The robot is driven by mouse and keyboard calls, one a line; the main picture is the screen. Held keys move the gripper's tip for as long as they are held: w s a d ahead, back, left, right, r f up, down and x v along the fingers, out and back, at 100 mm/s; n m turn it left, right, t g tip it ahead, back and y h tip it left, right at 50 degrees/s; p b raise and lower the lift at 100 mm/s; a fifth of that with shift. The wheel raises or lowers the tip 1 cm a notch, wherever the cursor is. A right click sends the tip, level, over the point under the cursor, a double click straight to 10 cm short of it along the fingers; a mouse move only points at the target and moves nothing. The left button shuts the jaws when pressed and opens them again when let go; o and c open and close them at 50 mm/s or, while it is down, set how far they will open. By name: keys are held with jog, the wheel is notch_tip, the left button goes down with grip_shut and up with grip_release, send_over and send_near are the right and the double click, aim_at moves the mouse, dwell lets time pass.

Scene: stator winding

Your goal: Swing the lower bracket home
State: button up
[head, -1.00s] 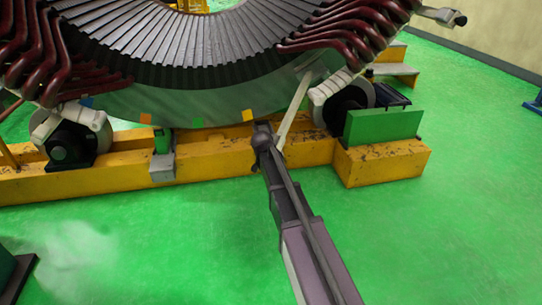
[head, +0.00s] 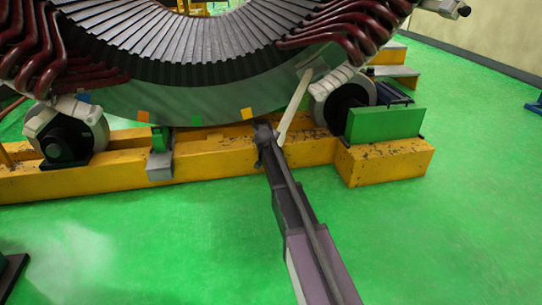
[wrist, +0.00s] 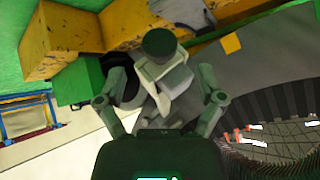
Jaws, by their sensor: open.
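In the wrist view my gripper (wrist: 159,92) is open, its two fingers spread wide. A pale angular part with a dark round cap (wrist: 158,43), which looks like the lower bracket, shows between and beyond the fingers; I cannot tell whether they touch it. In the head view my dark arm reaches in from the bottom right to the yellow base. A slim pale bar (head: 295,108) slants up from its end to the stator's lower rim. I cannot tell whether this bar is the bracket. The fingertips are not clear in the head view.
The stator (head: 190,103) with dark red coil ends stands above the yellow base (head: 225,153). A black roller (head: 343,103) and a green plate (head: 385,124) are close on the right. Another roller (head: 68,140) is on the left. The green floor in front is largely clear.

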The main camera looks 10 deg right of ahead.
jog(key=shift+b+x, duration=1.4)
jog(key=shift+x, duration=1.1)
grip_shut()
